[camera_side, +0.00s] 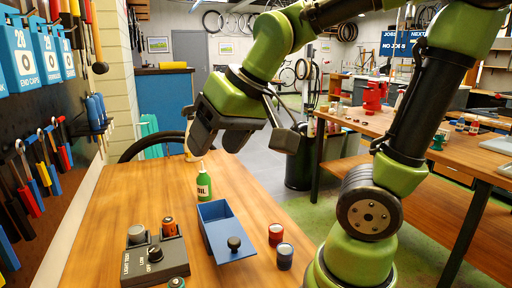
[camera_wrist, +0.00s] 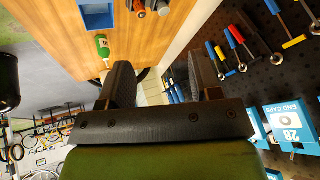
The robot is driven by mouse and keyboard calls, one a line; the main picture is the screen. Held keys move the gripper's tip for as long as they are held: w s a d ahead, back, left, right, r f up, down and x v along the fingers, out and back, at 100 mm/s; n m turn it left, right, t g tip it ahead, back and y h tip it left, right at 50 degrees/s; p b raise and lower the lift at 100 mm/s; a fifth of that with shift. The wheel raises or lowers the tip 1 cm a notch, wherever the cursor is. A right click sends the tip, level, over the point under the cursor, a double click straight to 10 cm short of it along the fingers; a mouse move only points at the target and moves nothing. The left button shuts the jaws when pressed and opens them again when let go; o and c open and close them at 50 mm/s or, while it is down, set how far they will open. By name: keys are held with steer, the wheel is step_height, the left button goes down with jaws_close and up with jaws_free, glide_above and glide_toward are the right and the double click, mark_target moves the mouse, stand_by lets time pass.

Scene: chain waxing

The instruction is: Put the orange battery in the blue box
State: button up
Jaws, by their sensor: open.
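The orange battery (camera_side: 169,227) stands upright in the dark light tester (camera_side: 172,262), beside a grey round-topped part (camera_side: 137,234). The blue box (camera_side: 213,209) sits to the right of the tester, open at the top, with a black round knob (camera_side: 234,243) at its near end. It shows at the top of the wrist view (camera_wrist: 95,17). My gripper (camera_side: 218,143) is open and empty, high above the far part of the table, away from battery and box. In the wrist view my two fingers (camera_wrist: 162,75) stand apart with nothing between them.
A green bottle (camera_side: 204,185) stands just behind the box. A red can (camera_side: 276,234) and a dark blue can (camera_side: 285,257) stand right of the box. A tool wall (camera_side: 50,150) borders the table's left side.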

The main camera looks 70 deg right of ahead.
steer(key=s+a+y, duration=0.1)
steer(key=s+a, duration=0.1)
steer(key=s, duration=0.4)
steer(key=shift+s+r+t, duration=0.2)
steer(key=shift+r+t, duration=0.1)
steer(key=shift+t, duration=0.1)
steer(key=shift+o, duration=0.4)
steer(key=shift+s+a, duration=0.25)
steer(key=shift+s, duration=0.2)
